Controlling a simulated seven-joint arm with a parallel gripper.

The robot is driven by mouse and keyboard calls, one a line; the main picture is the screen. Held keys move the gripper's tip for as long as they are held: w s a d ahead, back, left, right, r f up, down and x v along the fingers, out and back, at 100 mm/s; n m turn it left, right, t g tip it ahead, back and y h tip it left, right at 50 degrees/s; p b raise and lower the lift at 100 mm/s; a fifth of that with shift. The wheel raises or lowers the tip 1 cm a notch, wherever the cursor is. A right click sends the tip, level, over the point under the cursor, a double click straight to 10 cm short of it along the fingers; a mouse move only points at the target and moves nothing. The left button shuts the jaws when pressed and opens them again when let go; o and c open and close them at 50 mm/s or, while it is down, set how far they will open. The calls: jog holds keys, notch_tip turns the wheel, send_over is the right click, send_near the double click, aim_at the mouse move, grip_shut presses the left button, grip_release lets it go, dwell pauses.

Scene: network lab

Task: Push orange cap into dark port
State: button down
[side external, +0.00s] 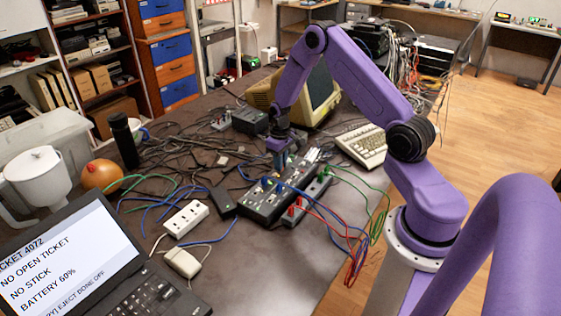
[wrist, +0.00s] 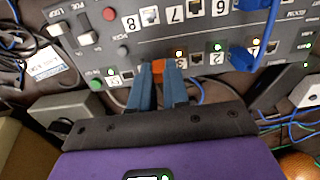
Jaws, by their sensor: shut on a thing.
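A small orange cap (wrist: 158,66) shows between the blue fingertips of my gripper (wrist: 159,72) in the wrist view. The fingers are shut on it, at the lower edge of a dark grey port panel (wrist: 130,45). Any port directly behind the cap is hidden, and I cannot tell whether the cap touches or enters one. A dark port (wrist: 196,59) shows just right of the cap. In the side view my gripper (side external: 280,160) points down at the far end of the black panel box (side external: 262,207); the cap is too small to make out there.
Blue plugs (wrist: 242,58) with cables fill ports to the right on the panel. A green button (wrist: 97,85) and a red button (wrist: 109,14) are on its left. Loose cables (side external: 170,150) cover the table, and a white power strip (side external: 187,219) lies nearby.

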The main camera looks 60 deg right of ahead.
jog(key=c, duration=1)
grip_release()
jog(key=shift+f, duration=0.1)
jog(key=shift+c, duration=0.2)
notch_tip(320, 180, up, 18)
jog(key=f, duration=0.1)
jog(key=s+a+r+n, duration=0.3)
jog(key=s+a, duration=0.2)
jog(key=a, duration=0.5)
jog(key=s+a+r+n, duration=0.3)
jog(key=s+a, duration=0.3)
jog(key=a, duration=0.4)
jog(key=s+a+n, duration=0.1)
jog(key=s+n, duration=0.2)
jog(key=s, duration=0.7)
jog(key=s+a+n, duration=0.2)
jog(key=s+n, duration=0.1)
jog(key=s, duration=0.7)
jog(key=shift+s+a+r+n, duration=0.25)
jog(key=shift+r+n, duration=0.05)
jog(key=shift+r, duration=0.05)
